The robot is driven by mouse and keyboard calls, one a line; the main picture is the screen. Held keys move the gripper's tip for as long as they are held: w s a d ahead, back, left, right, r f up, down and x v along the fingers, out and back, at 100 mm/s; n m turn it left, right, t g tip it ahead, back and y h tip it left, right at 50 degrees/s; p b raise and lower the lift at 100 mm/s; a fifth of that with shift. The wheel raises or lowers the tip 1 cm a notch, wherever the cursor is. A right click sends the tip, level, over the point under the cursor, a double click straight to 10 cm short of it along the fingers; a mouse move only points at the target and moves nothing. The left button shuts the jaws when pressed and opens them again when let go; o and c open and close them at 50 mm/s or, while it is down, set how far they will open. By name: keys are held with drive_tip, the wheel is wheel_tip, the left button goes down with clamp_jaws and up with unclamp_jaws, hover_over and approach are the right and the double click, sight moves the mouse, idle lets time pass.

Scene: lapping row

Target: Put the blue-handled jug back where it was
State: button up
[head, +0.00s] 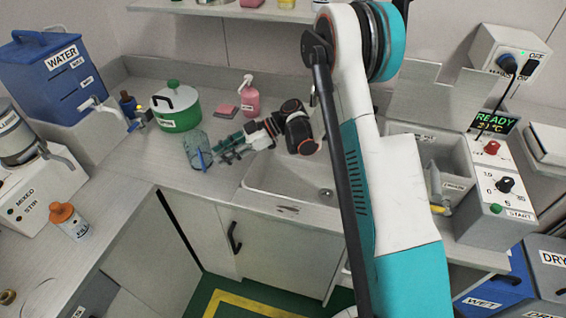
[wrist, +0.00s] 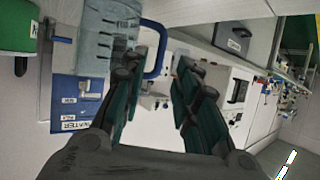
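The jug (head: 198,150) is clear, bluish and has a blue handle. It stands upright on the counter (head: 150,160) left of the sink, in front of the green and white pot. In the wrist view the jug (wrist: 105,35) is at the upper left, with dark marks on its wall, and its blue handle (wrist: 160,55) shows in line with the gap between my fingers. My gripper (head: 222,150) is just right of the jug, reaching towards its handle side. In the wrist view my gripper (wrist: 160,85) has its dark green fingers apart with nothing clamped. Whether a finger touches the handle I cannot tell.
A green and white pot (head: 176,108) stands behind the jug. A pink spray bottle (head: 250,97) and pink sponge (head: 226,111) are at the back. A blue WATER tank (head: 45,75) with a tap is at left. The sink (head: 285,180) lies right. Counter front-left of the jug is clear.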

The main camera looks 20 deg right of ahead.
drive_tip(key=s+d+r+m+t+h, duration=0.25)
drive_tip(key=s+r+m+h, duration=0.6)
drive_tip(key=r, duration=0.65)
drive_tip(key=s+d+r+m+t+h, duration=0.1)
drive_tip(key=s+d+m, duration=0.3)
drive_tip(key=s, duration=0.6)
drive_tip(key=s+d+r+m+t+h, duration=0.2)
drive_tip(key=s+d+m+h, duration=0.1)
drive_tip(key=s, duration=0.8)
drive_tip(key=d+m, duration=0.1)
drive_tip(key=d, duration=0.1)
drive_tip(key=shift+s+d+r+h, duration=0.15)
drive_tip(key=shift+s+d+h, duration=0.15)
drive_tip(key=shift+d+h, duration=0.1)
drive_tip(key=shift+d, duration=0.1)
